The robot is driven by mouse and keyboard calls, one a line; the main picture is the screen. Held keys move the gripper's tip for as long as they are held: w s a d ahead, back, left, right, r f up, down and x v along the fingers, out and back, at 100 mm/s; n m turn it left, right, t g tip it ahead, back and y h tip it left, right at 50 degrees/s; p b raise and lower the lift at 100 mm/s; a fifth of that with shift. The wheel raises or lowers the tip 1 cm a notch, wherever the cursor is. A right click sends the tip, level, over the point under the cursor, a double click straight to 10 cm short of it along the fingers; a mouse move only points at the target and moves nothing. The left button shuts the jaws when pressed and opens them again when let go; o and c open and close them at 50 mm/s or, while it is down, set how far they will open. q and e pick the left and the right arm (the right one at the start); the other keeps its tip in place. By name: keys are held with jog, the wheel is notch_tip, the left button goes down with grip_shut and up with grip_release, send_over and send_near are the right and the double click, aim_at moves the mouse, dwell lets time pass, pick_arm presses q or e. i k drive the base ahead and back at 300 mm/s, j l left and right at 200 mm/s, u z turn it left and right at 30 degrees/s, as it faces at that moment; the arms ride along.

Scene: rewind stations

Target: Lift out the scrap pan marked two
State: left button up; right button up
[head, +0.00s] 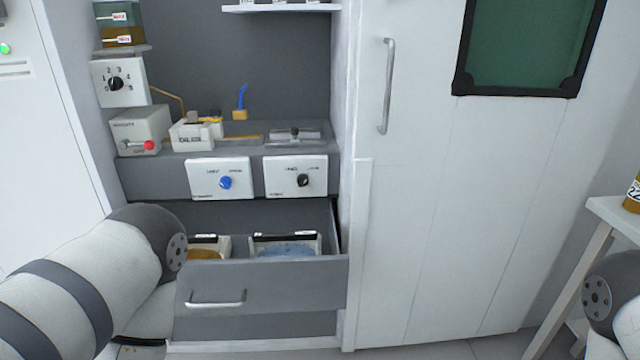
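An open grey drawer (275,280) at the lower middle holds two pale pans with dark strips along their tops. The left pan (207,239) has amber contents and is partly hidden by my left arm and the drawer front. The right pan (286,237) is wider and holds blue contents. Small white marks show on both, but I cannot read which is marked two. My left arm reaches in from the left, beside the drawer's left end. Only a rounded part of my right arm shows at the right edge. Neither gripper's fingers show.
Above the drawer, a grey counter (240,146) carries small devices, and two white knob panels (220,178) (296,176) hang on its front. A tall white door (430,200) with a handle stands to the right. A white table (612,212) with an amber container (632,197) is at the far right.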

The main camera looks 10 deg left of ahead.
aim_at(299, 243)
jog(key=i+j, duration=0.15)
jog(key=j, duration=0.2)
jog(key=i+j, duration=0.2)
jog(key=j, duration=0.2)
jog(key=i+j, duration=0.15)
jog(key=j, duration=0.2)
jog(key=z, duration=3.2)
jog(key=u, duration=2.35)
